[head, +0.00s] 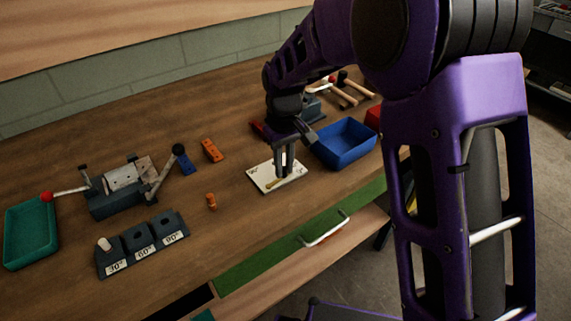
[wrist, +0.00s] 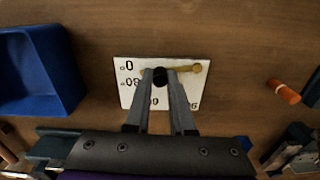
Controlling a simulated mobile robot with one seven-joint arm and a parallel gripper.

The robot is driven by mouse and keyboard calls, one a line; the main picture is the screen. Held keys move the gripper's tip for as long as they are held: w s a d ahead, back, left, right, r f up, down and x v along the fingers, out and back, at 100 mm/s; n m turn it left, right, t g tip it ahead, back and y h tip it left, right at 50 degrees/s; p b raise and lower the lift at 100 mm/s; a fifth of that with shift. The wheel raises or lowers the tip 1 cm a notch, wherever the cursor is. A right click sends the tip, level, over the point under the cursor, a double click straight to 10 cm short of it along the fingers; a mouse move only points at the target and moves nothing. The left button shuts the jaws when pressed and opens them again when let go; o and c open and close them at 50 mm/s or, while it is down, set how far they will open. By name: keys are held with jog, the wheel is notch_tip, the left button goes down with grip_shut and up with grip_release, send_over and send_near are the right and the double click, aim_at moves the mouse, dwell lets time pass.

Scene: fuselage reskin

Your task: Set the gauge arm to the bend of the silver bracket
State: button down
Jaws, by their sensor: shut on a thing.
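The gauge is a white plate (head: 262,172) lying flat on the bench, with angle marks along two edges in the wrist view (wrist: 127,98). Its brass gauge arm (wrist: 190,69) has a rounded end at the upper right and runs left toward the 0 mark. My gripper (wrist: 160,80) is shut on a dark knob on that arm; the fingers partly hide it. In the head view my gripper (head: 284,170) points down onto the plate. Silver bent metal (head: 122,175) rests on the bending tool at left; I cannot tell whether it is the silver bracket.
A blue bin (head: 345,143) stands right of the gauge. An orange peg (head: 211,201) and an orange block (head: 211,150) are left of it. A dark angle-marked block (head: 142,243) and a green tray (head: 31,232) are further left. Hammers (head: 347,92) lie behind.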

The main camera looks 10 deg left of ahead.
jog(key=shift+w+a+n+p, duration=0.2)
jog(key=shift+a+n+p, duration=0.25)
jog(key=shift+n, duration=0.6)
jog(key=shift+w+a+n+p, duration=0.2)
jog(key=shift+a+n+p, duration=0.2)
jog(key=shift+n, duration=0.65)
jog(key=shift+a, duration=0.1)
jog(key=c, duration=0.8)
grip_release()
jog(key=shift+o, duration=0.2)
notch_tip(320, 180, up, 18)
jog(key=p, duration=0.2)
jog(key=shift+f, duration=0.25)
